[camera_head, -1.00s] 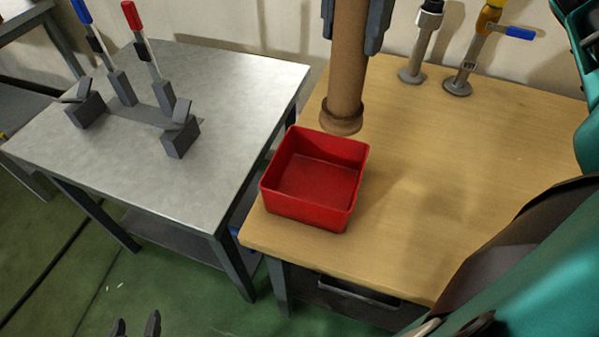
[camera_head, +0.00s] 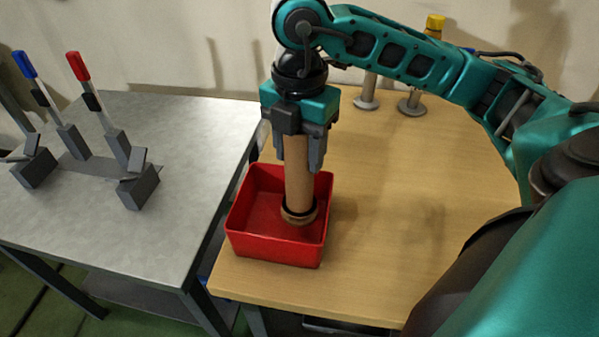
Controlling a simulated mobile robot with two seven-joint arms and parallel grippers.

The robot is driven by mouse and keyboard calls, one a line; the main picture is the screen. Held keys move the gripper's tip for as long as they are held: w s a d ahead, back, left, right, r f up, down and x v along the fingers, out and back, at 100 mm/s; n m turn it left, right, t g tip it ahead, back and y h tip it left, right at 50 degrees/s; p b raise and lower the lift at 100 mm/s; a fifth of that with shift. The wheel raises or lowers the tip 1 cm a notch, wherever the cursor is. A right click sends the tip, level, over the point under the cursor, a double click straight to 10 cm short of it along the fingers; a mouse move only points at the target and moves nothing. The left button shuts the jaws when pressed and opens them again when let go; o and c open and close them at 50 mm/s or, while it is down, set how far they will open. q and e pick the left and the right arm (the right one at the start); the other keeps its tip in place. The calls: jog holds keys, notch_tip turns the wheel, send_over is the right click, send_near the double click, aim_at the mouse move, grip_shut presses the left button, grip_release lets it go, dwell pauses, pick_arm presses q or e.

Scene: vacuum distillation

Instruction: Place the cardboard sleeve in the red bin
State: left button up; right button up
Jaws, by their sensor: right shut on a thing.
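The cardboard sleeve (camera_head: 299,182) is a brown upright tube with a wider ring at its lower end. My right gripper (camera_head: 300,152) is shut on its upper part, fingers pointing down. The red bin (camera_head: 275,248) is an open square box near the left front corner of the wooden table. The sleeve's lower end shows within the bin's outline, towards its right side. I cannot tell whether it touches the bin's floor. The sleeve's top is hidden by the gripper. My left gripper is out of view.
The wooden table (camera_head: 400,215) is clear right of the bin. Fittings with round metal bases (camera_head: 412,105) stand at its back, partly behind my right arm. A metal table (camera_head: 200,150) on the left holds clamps with a blue handle (camera_head: 25,64) and a red handle (camera_head: 78,66).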

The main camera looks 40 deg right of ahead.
aim_at(299, 171)
jog(key=shift+f, duration=2.4)
jog(key=shift+f+b, duration=0.1)
jog(key=shift+b, duration=0.25)
jog(key=o, duration=1.4)
jog(key=shift+r, duration=0.2)
notch_tip(299, 171, up, 12)
jog(key=p, duration=0.2)
